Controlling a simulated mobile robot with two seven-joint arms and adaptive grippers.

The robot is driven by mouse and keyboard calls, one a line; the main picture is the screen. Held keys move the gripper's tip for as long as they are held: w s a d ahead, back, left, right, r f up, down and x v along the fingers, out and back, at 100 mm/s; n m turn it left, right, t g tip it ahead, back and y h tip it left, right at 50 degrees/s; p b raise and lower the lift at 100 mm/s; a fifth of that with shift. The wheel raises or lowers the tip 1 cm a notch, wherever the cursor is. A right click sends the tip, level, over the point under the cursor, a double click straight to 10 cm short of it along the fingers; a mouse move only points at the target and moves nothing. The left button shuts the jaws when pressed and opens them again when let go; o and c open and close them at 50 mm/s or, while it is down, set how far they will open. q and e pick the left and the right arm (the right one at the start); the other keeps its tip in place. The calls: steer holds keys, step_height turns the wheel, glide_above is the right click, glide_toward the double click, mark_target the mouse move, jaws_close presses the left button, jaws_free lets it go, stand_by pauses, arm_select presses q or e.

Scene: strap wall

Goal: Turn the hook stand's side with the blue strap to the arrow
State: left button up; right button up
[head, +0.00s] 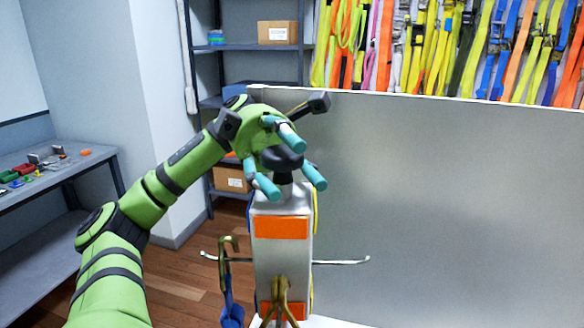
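The hook stand (283,264) is an upright grey square post with orange panels on its facing side and a dark knob (284,157) on top. Thin metal hooks stick out left and right. The blue strap (232,306) hangs from a brass-coloured hook at the left. A brass-coloured piece hangs low on the facing side. A yellow edge (316,208) shows at the right side. My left gripper (288,170) is over the stand's top, its teal fingers spread around the knob and apparently clear of it. My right gripper is out of view. I see no arrow.
A large grey panel (440,200) stands behind and right of the stand. Many coloured straps (440,45) hang beyond it. A workbench (60,165) with small parts is at the left, and a shelf (250,47) with boxes is at the back.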

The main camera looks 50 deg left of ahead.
arm_select(q)
steer(key=shift+d+r, duration=0.2)
steer(key=shift+r, duration=0.1)
step_height(320, 180, up, 9)
steer(key=shift+a+r, duration=0.15)
stand_by(0.6)
